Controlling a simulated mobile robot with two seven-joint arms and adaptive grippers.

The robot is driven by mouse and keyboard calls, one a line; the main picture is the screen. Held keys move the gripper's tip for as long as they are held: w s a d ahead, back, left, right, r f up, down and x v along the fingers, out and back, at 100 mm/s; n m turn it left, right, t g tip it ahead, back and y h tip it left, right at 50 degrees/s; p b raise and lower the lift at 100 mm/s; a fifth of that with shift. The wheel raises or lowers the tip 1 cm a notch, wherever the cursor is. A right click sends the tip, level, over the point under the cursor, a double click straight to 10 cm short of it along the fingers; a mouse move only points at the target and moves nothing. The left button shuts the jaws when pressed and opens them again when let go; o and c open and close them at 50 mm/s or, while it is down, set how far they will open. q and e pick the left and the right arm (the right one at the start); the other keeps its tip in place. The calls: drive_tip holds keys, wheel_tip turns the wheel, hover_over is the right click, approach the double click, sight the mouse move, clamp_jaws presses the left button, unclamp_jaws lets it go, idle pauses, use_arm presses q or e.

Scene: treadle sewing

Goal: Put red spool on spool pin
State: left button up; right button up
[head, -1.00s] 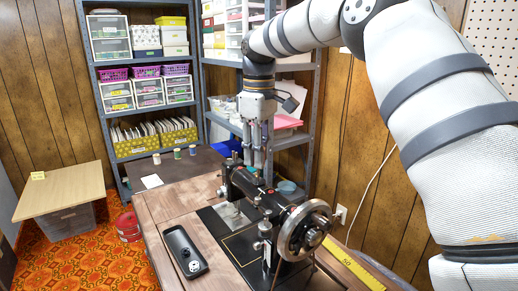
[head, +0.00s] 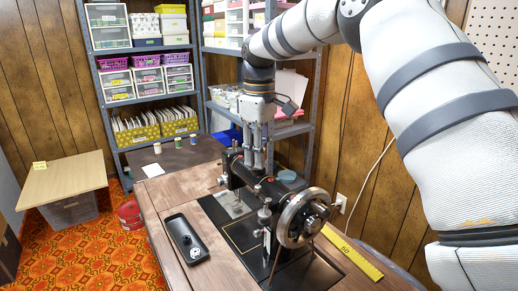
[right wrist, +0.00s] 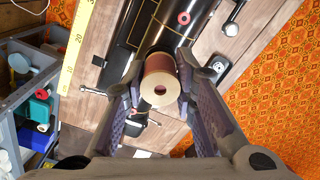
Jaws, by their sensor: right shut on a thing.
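My right gripper (head: 257,167) points straight down over the black sewing machine (head: 262,186) in the head view. In the right wrist view its two fingers (right wrist: 160,92) are shut on the red spool (right wrist: 160,78), whose pale end with a centre hole faces the camera. The spool is above the machine's black arm (right wrist: 172,30). A small red ring (right wrist: 184,18) shows on that arm, apart from the spool. I cannot make out the spool pin, or whether the spool touches anything below it. My left gripper is not in view.
The machine's handwheel (head: 305,218) stands at its near right end. A black tray (head: 184,236) with small items lies to the left on the wooden table. A yellow ruler (head: 352,252) lies at the right.

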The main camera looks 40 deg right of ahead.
drive_tip(key=shift+f, duration=0.35)
drive_tip(key=o, duration=0.9)
wheel_tip(320, 180, up, 12)
